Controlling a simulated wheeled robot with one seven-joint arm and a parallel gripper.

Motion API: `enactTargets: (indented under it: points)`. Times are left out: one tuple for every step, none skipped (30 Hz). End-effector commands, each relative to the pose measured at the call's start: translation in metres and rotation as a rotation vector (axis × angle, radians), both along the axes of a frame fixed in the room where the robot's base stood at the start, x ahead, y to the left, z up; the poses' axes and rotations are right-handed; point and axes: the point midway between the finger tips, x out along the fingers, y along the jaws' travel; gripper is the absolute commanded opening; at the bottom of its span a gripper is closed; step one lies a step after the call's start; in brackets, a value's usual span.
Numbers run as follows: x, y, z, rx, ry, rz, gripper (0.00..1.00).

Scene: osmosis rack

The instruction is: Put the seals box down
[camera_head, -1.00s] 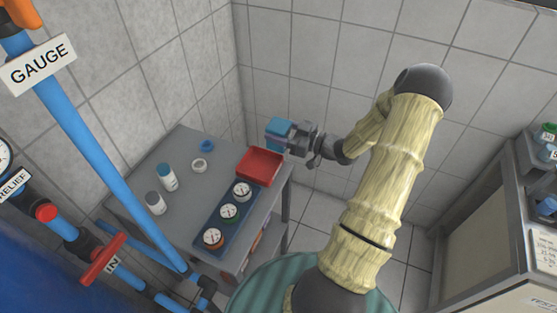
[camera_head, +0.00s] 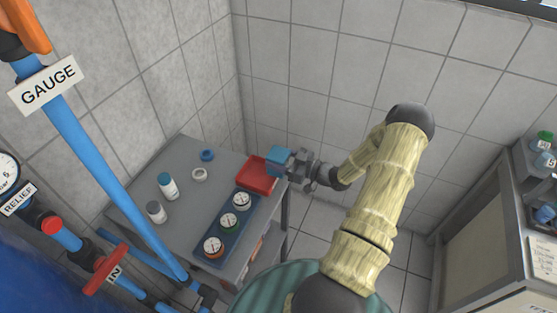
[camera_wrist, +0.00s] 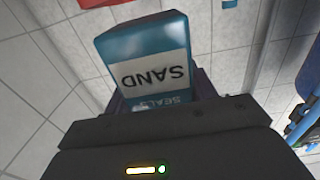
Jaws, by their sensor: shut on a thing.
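The seals box (camera_head: 278,155) is a small blue box at the right end of the grey table, in the head view. In the wrist view it (camera_wrist: 145,40) has a white label with upside-down "SAND" and "SEALS" lettering. My gripper (camera_head: 287,161) is shut on it, reaching in from the right. The box overlaps the back right part of the red tray (camera_head: 252,183) in the picture. I cannot tell whether it touches the tray or hangs above it.
A blue holder (camera_head: 207,248) with three round gauges lies in front of the tray. Two bottles (camera_head: 167,186) (camera_head: 156,212), a white ring (camera_head: 199,174) and a blue ring (camera_head: 207,155) stand further left. The table (camera_head: 180,236) is bare between them. Blue pipes (camera_head: 110,174) cross at left.

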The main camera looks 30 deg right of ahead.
Motion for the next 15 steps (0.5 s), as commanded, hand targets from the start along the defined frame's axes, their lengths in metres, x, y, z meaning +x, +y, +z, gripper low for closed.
enactTargets:
  points:
    - [0.0, 0.0, -0.005, 0.001, 0.0, 0.001, 0.26]
    - [0.0, 0.0, -0.008, 0.001, 0.001, 0.001, 0.26]
    - [0.0, 0.0, -0.011, -0.001, -0.001, 0.001, 0.26]
    - [0.0, 0.0, -0.012, -0.002, -0.001, 0.001, 0.26]
    - [0.0, 0.0, -0.013, -0.002, -0.001, 0.001, 0.26]
    - [0.0, 0.0, -0.013, -0.002, -0.001, 0.001, 0.26]
    - [0.0, 0.0, -0.013, -0.002, -0.002, 0.001, 0.26]
    - [0.0, 0.0, -0.013, -0.002, -0.002, 0.001, 0.26]
    - [0.0, 0.0, -0.013, -0.002, -0.001, 0.001, 0.26]
    - [0.0, 0.0, -0.013, -0.002, -0.001, 0.001, 0.26]
    - [0.0, 0.0, -0.013, -0.002, -0.001, 0.001, 0.26]
    - [0.0, 0.0, -0.014, -0.002, -0.001, 0.001, 0.26]
    - [0.0, 0.0, -0.015, -0.002, -0.001, 0.001, 0.26]
    - [0.0, 0.0, -0.016, -0.002, -0.001, 0.001, 0.26]
    - [0.0, 0.0, -0.017, -0.002, -0.001, 0.001, 0.26]
